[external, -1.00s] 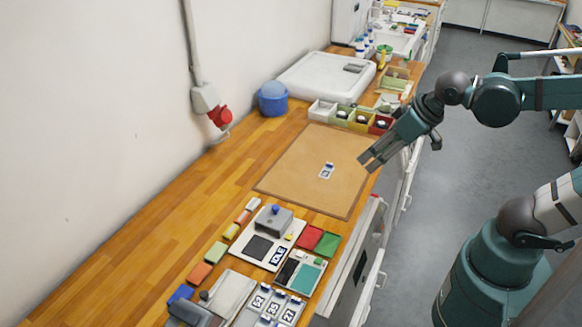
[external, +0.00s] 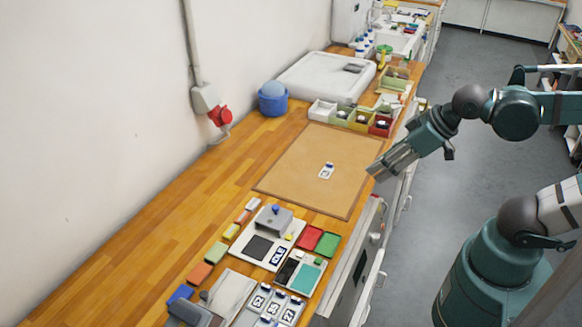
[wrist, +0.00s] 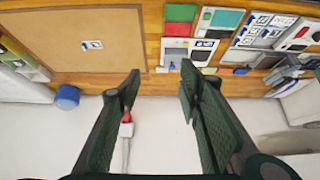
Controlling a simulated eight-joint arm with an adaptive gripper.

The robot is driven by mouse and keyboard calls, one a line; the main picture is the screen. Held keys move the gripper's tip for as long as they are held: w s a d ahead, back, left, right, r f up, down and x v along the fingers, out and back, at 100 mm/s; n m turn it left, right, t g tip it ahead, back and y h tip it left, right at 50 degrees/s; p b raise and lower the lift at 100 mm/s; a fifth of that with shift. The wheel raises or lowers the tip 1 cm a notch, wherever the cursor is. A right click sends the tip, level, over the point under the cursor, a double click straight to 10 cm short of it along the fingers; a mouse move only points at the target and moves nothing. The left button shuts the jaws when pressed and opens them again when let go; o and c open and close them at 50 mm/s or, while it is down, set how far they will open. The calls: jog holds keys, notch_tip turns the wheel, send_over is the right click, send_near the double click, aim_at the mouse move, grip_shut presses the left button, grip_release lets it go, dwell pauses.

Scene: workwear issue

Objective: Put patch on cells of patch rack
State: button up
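A small white patch with dark blue marking (external: 327,171) lies flat on the brown mat (external: 300,165); it also shows in the wrist view (wrist: 92,44). A rack with numbered white patches (external: 268,305), which looks like the patch rack, stands at the near end of the bench; it shows at upper right in the wrist view (wrist: 262,28). Its near part is cut off in the external view. My gripper (external: 374,171) is raised by the mat's right edge, apart from the patch. Its fingers stand apart and empty in the wrist view (wrist: 160,72).
A white board with a grey block (external: 268,237), red and green pads (external: 319,240) and several coloured blocks lie between mat and rack. Several small coloured bins (external: 360,119) line the mat's far side. The mat around the patch is clear.

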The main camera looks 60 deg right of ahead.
jog(key=n+g, duration=0.7)
jog(key=n, duration=1.1)
send_over(330, 164)
jog(key=shift+f, duration=11)
jog(key=shift+s, duration=0.1)
jog(key=shift+f, duration=1.3)
